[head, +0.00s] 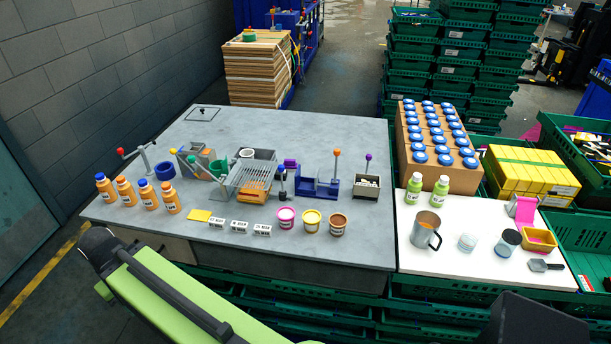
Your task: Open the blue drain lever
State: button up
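A grey-topped table (300,130) carries several small levers with coloured ball knobs. A dark upright handle with a blue part (282,172) stands farther right. A blue ring (165,170) lies left of the grey unit.
A wire rack (250,175), orange bottles (147,194) and tubs (287,217) crowd the table front. A red-knobbed crank (133,152) stands left; orange (337,154) and purple (368,158) levers stand right. The table's back is mostly clear. A white side table (460,265) holds a mug.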

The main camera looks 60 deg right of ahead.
aim_at(281, 167)
jog(key=z, duration=0.4)
jog(key=k, duration=0.2)
jog(key=z, duration=3.45)
jog(key=k, duration=1.55)
jog(key=u, duration=1.5)
jog(key=i, duration=1)
jog(key=u, duration=0.05)
